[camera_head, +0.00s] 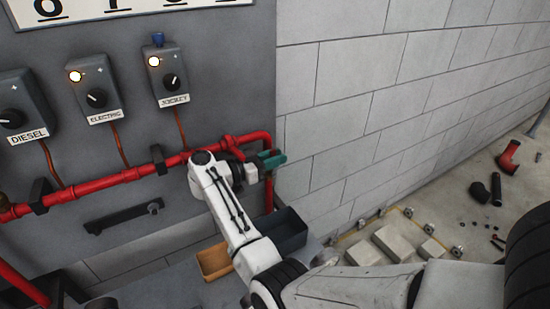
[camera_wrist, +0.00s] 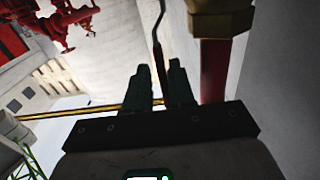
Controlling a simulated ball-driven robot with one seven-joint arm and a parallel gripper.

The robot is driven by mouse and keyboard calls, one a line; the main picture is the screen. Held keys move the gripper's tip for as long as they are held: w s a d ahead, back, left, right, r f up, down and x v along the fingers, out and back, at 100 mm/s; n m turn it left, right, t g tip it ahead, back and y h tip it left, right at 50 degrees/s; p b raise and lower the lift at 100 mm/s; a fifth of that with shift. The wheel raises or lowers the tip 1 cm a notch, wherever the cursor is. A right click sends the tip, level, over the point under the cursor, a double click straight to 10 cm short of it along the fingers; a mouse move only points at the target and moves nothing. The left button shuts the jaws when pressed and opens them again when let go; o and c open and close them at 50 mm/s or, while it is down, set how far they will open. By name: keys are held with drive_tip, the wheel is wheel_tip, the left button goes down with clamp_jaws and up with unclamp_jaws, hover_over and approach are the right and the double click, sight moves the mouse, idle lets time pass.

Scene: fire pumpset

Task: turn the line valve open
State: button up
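My gripper (camera_head: 270,160) is at the right end of the red pipe (camera_head: 110,180) on the grey panel, near the wall corner.
Control boxes labelled DIESEL (camera_head: 22,105), ELECTRIC (camera_head: 100,90) and JOCKEY (camera_head: 168,75) hang above the pipe. A black bar (camera_head: 122,217) is below it. An orange bin (camera_head: 213,262) and dark bin (camera_head: 288,232) stand low. Blocks (camera_head: 390,243) and pipe pieces (camera_head: 480,192) lie right.

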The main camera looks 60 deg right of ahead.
drive_tip(key=shift+o, duration=1.1)
drive_tip(key=shift+w+a, duration=0.1)
drive_tip(key=shift+w, duration=0.05)
drive_tip(key=b+v, duration=0.3)
drive_tip(key=v, duration=0.7)
drive_tip(key=shift+a, duration=0.3)
drive_tip(key=shift+r, duration=0.15)
drive_tip(key=shift+c, duration=0.4)
